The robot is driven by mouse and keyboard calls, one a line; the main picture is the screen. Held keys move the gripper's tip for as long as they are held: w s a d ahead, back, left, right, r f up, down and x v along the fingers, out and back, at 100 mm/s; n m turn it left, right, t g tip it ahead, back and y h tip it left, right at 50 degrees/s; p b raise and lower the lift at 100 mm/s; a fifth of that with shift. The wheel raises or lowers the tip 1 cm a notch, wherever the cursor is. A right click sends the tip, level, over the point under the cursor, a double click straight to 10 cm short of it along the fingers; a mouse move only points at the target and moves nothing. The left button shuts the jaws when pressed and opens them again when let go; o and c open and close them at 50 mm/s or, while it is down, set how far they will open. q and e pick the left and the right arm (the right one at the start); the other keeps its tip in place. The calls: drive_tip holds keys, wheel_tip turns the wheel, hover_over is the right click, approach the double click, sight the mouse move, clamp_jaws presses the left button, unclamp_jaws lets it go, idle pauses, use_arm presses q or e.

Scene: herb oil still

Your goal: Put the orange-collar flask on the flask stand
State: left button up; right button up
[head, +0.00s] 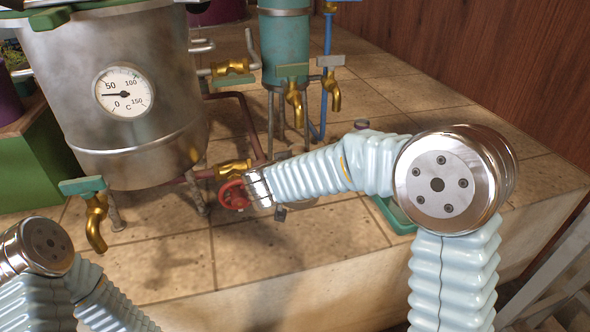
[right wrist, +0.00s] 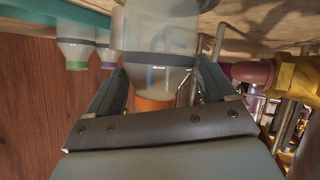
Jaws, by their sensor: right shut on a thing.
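In the right wrist view the orange-collar flask (right wrist: 160,60), a clear vessel with a grey band and an orange collar (right wrist: 152,103), sits between the fingers of my right gripper (right wrist: 162,82). The gripper is shut on it. It appears inverted in this view. In the head view my right arm hides the flask and most of this gripper, which is near the red valve wheel (head: 234,195) below the teal condenser (head: 285,48). I cannot make out the flask stand for certain. My left arm shows at the lower left of the head view, but its gripper is out of frame.
A green-collar flask (right wrist: 75,52) and a purple-collar flask (right wrist: 107,52) are by a teal tray (right wrist: 60,18); the tray shows behind my right arm (head: 398,218). The steel still (head: 120,60) with its gauge and brass taps stands left.

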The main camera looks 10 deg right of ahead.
drive_tip(key=shift+f, duration=0.15)
drive_tip(key=o, duration=0.9)
drive_tip(key=shift+o, duration=0.2)
drive_tip(key=p+v, duration=0.1)
drive_tip(key=v, duration=1.1)
drive_tip(key=shift+p, duration=0.3)
